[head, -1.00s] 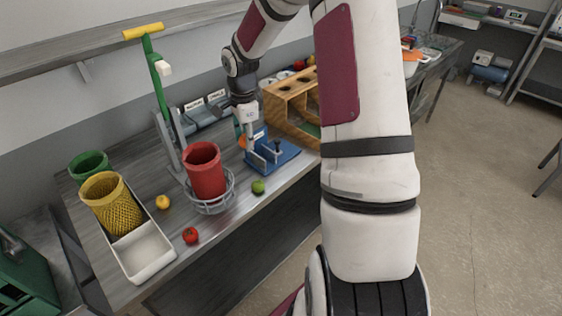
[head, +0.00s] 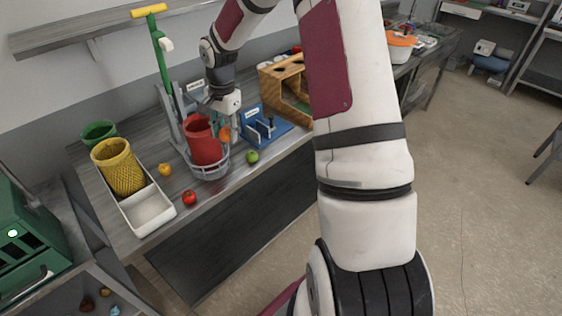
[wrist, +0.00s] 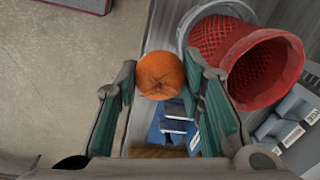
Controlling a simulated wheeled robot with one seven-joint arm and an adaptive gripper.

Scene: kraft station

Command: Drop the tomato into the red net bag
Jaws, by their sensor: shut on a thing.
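The red net bag (head: 202,145) stands open end up in a grey wire holder (head: 213,174) in the head view. In the wrist view the red net bag (wrist: 262,72) lies just right of my fingers. A red tomato (head: 189,198) sits on the bench in front of the holder, apart from my gripper. My gripper (head: 226,127) is shut on an orange fruit (wrist: 160,75), not on the tomato. The orange also shows in the head view (head: 225,135), close beside the bag's right side and below its rim.
A yellow net bag (head: 120,168), a green one (head: 99,132) and a white tray (head: 150,210) are at the left. A yellow fruit (head: 165,169) and a green fruit (head: 252,156) lie nearby. A blue fixture (head: 268,132) and wooden rack (head: 270,83) stand to the right.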

